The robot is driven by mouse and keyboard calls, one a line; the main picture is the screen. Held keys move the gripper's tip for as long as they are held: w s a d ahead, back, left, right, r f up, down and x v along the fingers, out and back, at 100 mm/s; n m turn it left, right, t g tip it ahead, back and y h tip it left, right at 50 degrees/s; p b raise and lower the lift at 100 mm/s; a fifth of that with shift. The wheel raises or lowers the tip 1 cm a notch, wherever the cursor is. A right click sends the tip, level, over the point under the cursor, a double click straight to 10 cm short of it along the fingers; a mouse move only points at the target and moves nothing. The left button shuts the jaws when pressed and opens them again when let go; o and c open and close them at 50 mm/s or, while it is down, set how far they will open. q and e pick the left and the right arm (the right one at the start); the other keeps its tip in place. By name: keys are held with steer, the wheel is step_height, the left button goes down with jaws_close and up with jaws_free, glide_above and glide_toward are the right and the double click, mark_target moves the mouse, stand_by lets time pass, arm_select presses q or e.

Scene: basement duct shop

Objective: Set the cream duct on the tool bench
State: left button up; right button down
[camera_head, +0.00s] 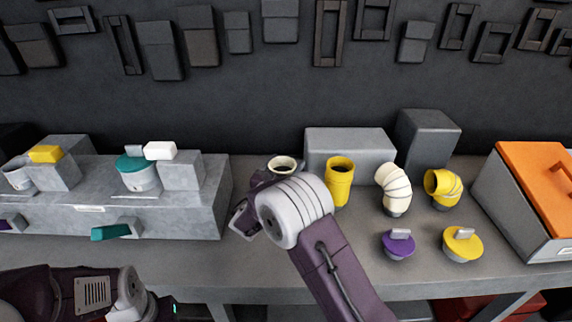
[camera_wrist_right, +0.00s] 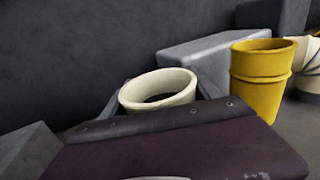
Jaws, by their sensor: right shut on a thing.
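The cream duct (camera_head: 283,163) is a short round tube with an open top, seen upright near the middle of the bench. My right gripper (camera_head: 262,184) is shut on it, and my wrist and forearm hide its lower part. In the right wrist view its cream rim (camera_wrist_right: 158,90) shows above my gripper body. I cannot tell whether its base touches the bench. The grey tool bench (camera_head: 275,265) runs across the picture. My left arm is at the lower left, but its fingers are not visible.
A yellow duct (camera_head: 340,182), cream elbow (camera_head: 393,187) and yellow elbow (camera_head: 441,186) stand to the right. Purple (camera_head: 398,246) and yellow (camera_head: 462,244) capped pieces lie in front. A grey stepped block (camera_head: 190,215) fills the left; an orange-lidded box (camera_head: 530,195) the right.

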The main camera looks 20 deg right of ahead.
steer(key=shift+f, duration=0.15)
steer(key=shift+c, duration=0.9)
jaws_free()
steer(key=shift+s+a+r, duration=0.1)
steer(key=shift+r, duration=0.1)
steer(key=v, duration=1.1)
steer(key=shift+s+a+b, duration=0.3)
steer(key=shift+b, duration=0.1)
steer(key=shift+f, duration=0.1)
